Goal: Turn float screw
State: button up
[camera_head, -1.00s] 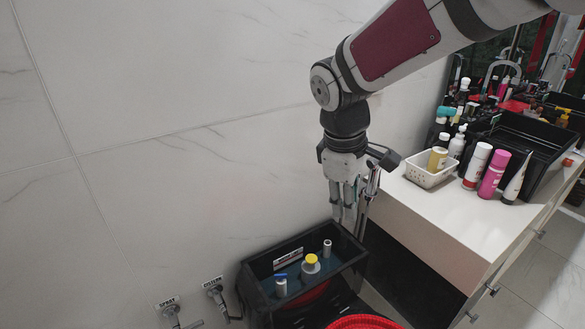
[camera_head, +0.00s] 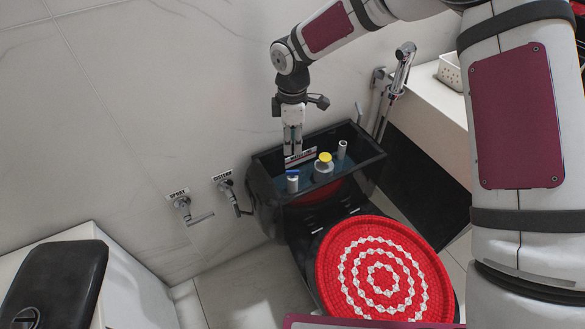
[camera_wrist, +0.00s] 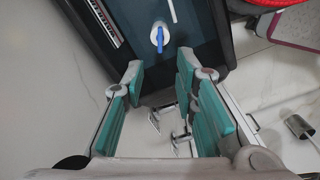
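A blue piece, likely the float screw (camera_head: 292,172), sits on top of a grey-white cylinder at the left end of the open black cistern (camera_head: 376,170). In the wrist view the blue screw (camera_wrist: 159,39) points up the picture, beyond the fingertips. My gripper (camera_head: 292,151) points down over the cistern's back left part, above and close to the screw. In the wrist view my gripper (camera_wrist: 160,68) is open and empty, with teal pads apart on both sides. The exact height gap cannot be told.
A yellow-topped valve (camera_head: 325,162) and a grey cylinder (camera_head: 342,149) stand farther right in the cistern. Wall taps marked spray (camera_head: 190,213) and cistern (camera_head: 231,192) are at left. A red woven toilet lid (camera_head: 385,270) lies in front. A hand shower (camera_head: 402,62) hangs behind.

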aim_at(292, 171)
notch_tip(292, 171, down, 11)
jog(key=shift+b, duration=0.95)
grip_shut()
